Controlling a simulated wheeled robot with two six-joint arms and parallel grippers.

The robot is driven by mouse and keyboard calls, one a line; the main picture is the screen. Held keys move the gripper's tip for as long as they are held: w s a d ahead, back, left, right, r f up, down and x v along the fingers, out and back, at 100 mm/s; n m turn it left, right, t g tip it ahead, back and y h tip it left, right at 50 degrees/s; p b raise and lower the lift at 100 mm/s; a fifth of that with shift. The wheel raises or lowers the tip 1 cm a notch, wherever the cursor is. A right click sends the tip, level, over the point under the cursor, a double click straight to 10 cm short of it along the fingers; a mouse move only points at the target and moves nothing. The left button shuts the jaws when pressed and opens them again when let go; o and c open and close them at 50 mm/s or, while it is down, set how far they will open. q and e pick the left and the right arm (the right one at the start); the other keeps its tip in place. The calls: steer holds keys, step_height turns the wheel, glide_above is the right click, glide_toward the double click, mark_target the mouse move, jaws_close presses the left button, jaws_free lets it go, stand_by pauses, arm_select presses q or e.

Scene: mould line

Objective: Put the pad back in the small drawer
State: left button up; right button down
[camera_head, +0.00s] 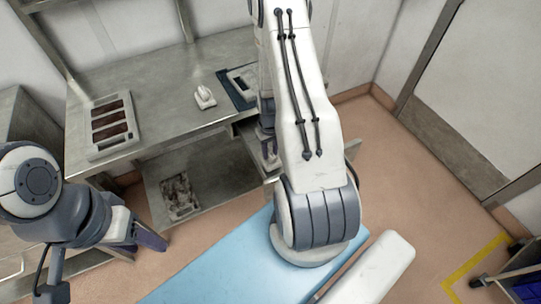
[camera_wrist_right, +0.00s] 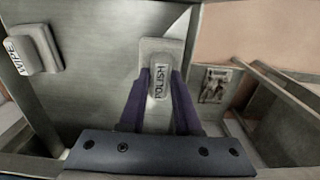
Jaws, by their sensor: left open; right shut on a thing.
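My right gripper (camera_wrist_right: 160,92) is shut on the pad marked POLISH (camera_wrist_right: 159,82), with one purple finger on each side of its pale grip. In the head view the right gripper (camera_head: 269,150) is at the bench's front edge, partly hidden by my arm, and I cannot make out the pad there. A second pad, marked WIPE (camera_wrist_right: 30,50), lies to the left; a white pad (camera_head: 204,97) shows on the bench in the head view. An open, drawer-like box (camera_wrist_right: 285,105) is right of the right gripper. My left gripper (camera_head: 150,238) is open and empty, low at left.
The metal bench (camera_head: 165,75) holds a tray with several dark compartments (camera_head: 111,122) and a dark blue mat (camera_head: 224,91) with a grey part on it. A flat patterned thing (camera_head: 180,194) lies on the lower shelf (camera_head: 222,166).

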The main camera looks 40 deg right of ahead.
mark_target(270, 153)
step_height(270, 153, down, 3)
stand_by(0.3)
steer(key=shift+f, duration=0.2)
steer(key=c, duration=0.6)
jaws_free()
